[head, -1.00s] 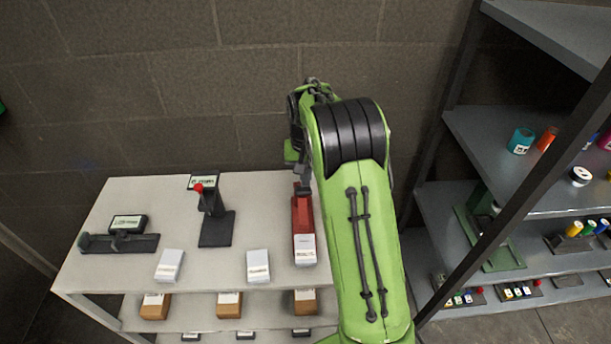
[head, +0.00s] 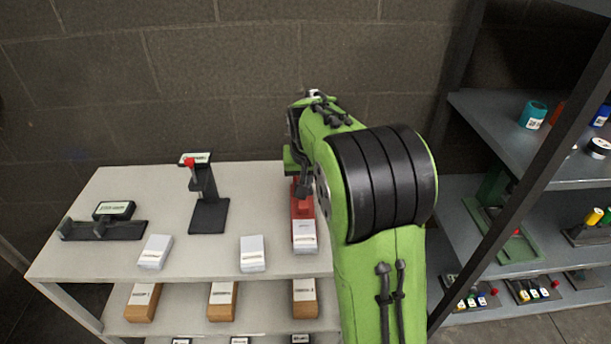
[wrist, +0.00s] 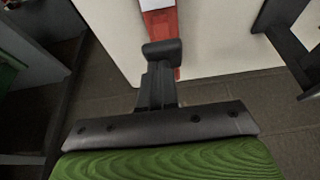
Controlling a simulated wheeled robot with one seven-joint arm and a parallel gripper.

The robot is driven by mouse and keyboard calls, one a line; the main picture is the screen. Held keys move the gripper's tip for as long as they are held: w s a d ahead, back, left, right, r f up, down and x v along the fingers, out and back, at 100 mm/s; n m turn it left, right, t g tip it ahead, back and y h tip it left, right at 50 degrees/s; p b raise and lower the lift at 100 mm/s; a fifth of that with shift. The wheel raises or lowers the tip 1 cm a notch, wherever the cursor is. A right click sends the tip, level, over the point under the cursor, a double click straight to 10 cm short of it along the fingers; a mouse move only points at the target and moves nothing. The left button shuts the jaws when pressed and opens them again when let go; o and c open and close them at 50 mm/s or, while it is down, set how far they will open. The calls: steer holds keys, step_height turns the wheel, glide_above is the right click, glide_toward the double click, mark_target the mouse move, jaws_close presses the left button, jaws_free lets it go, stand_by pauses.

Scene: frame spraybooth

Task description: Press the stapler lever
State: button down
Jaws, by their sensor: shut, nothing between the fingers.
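The red stapler (head: 303,210) lies lengthwise at the right part of the white table top, partly hidden by my arm. Its red body also shows in the wrist view (wrist: 162,27), at the top middle. My gripper (head: 304,190) is over the stapler's far part, fingers pointing down. In the wrist view the closed black fingers (wrist: 162,50) overlap the red body and hide part of it. The fingers are shut with nothing between them. I cannot tell whether the fingertips touch the stapler.
A black stand with a red knob (head: 208,205) and a low black holder (head: 103,230) stand to the left. White labelled blocks (head: 252,253) line the table's front edge. Wooden-coloured blocks sit on the lower shelf. A dark shelf rack (head: 480,160) stands close on the right.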

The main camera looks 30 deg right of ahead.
steer(key=f+b, duration=0.1)
steer(key=b, duration=0.1)
steer(key=s+f+t+b, duration=0.1)
steer(key=b, duration=0.1)
steer(key=f+t+h+b, duration=0.1)
steer(key=f, duration=0.1)
steer(key=shift+s+a+b, duration=0.3)
steer(key=shift+a+b, duration=0.05)
steer(key=shift+b, duration=0.05)
steer(key=shift+s+a+f+b, duration=0.1)
steer(key=shift+s+f+b, duration=0.1)
steer(key=shift+f+b, duration=0.3)
steer(key=shift+s+a+f+b, duration=0.1)
steer(key=shift+s+f+b, duration=0.1)
steer(key=shift+f+b, duration=0.25)
steer(key=w+d+r+p+v, duration=0.1)
steer(key=p+v, duration=0.4)
steer(key=v, duration=0.9)
steer(key=shift+w+p, duration=0.3)
steer(key=shift+w, duration=0.05)
steer(key=shift+r, duration=0.15)
